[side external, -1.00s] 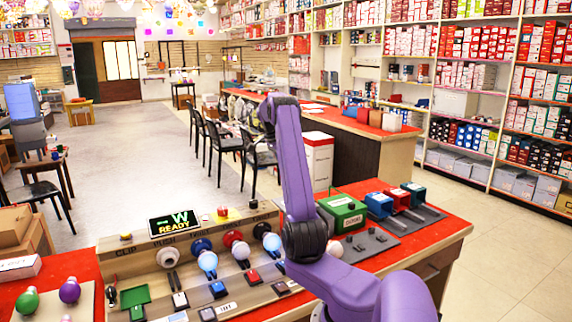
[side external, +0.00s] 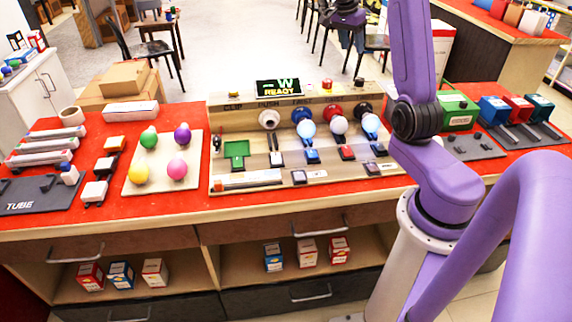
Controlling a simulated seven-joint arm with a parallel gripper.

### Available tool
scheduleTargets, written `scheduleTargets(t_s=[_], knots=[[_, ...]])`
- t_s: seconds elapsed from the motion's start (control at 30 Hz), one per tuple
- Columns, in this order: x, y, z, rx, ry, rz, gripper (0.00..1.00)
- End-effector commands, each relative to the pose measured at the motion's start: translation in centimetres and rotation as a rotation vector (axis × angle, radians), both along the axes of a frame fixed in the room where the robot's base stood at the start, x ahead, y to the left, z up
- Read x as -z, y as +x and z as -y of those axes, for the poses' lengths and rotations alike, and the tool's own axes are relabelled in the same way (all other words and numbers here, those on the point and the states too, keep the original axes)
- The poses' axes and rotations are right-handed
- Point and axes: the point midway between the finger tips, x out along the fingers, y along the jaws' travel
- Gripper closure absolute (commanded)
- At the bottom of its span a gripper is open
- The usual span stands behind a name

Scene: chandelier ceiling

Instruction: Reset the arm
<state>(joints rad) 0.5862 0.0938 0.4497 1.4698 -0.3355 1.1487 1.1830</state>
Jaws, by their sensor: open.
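My purple arm (side external: 420,120) rises at the right of the side external view, and its upper part leaves the top edge. My gripper (side external: 346,18) shows as a small dark shape at the top edge, above and behind the test panel. It is open, with nothing seen in it, and is apart from the table things. Its fingertips are small and hard to make out.
The red table (side external: 110,215) bears a wooden test panel (side external: 245,186) with several bulbs, a display (side external: 280,87) reading READY, and a tray (side external: 150,183) of coloured bulbs. A tube rack (side external: 40,195) is left; a green box (side external: 458,110) is right.

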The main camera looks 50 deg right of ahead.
Motion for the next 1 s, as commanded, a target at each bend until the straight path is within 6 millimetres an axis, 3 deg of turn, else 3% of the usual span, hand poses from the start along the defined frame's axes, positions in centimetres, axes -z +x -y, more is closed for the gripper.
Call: scheduleTargets(t_s=[0.03, 0.2, 0.47, 0.6, 0.77, 1.0], knots=[[-0.1, 1.2, -2.3, -0.091, 0.013, -0.005, 0.51], [-0.2, 4.0, -9.9, -0.395, 0.056, -0.026, 0.51], [-0.1, 4.4, -21.5, -0.857, 0.110, -0.068, 0.51], [0.1, 3.0, -27.3, -1.105, 0.134, -0.094, 0.51], [0.5, 0.1, -33.1, -1.387, 0.159, -0.128, 0.51], [1.2, -6.1, -39.8, -1.807, 0.187, -0.183, 0.51]])
